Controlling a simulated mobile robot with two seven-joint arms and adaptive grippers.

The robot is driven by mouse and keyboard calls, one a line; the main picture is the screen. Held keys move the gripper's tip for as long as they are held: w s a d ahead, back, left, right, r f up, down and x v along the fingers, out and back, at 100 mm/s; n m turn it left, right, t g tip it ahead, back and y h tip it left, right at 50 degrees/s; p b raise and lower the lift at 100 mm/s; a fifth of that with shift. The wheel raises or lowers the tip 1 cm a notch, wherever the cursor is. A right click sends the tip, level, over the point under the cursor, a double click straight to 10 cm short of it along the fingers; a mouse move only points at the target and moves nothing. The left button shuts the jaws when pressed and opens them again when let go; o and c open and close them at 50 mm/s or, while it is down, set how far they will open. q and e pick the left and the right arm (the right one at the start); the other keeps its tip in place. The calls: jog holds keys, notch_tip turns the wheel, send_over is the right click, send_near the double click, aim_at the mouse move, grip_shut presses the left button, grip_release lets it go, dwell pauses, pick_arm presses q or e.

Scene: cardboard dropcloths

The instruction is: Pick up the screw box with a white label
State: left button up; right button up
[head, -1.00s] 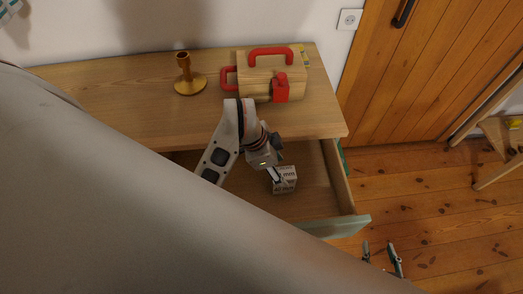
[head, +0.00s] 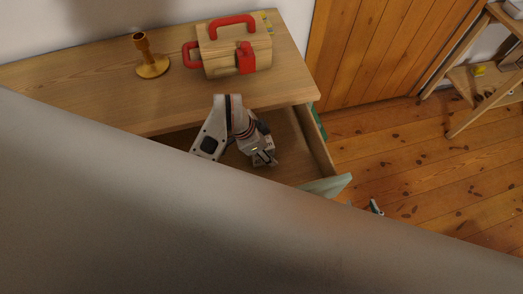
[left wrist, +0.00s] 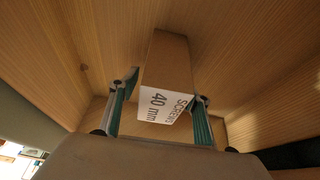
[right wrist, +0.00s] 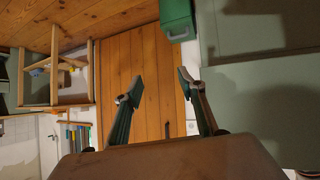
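The screw box (left wrist: 165,104) has a white label reading "SCREWS 40 mm" and stands in the open drawer. In the head view the box (head: 268,143) is mostly hidden behind my left gripper (head: 264,157). In the left wrist view my left gripper (left wrist: 163,95) is open, with one finger on each side of the box. A gap shows on the left side; the right finger is very close, and I cannot tell if it touches. My right gripper (right wrist: 161,85) is open and empty, away from the drawer; part of it shows in the head view (head: 376,206).
The drawer (head: 322,160) has wooden walls and a pale green front. On the dresser top (head: 190,107) stand a wooden toolbox (head: 222,54) with red handles and a candlestick (head: 150,60). A green box (right wrist: 177,18) shows in the right wrist view. A wooden shelf (head: 470,95) stands at right.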

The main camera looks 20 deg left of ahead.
pick_arm(q)
jog(key=c, duration=1)
jog(key=shift+r, duration=0.15)
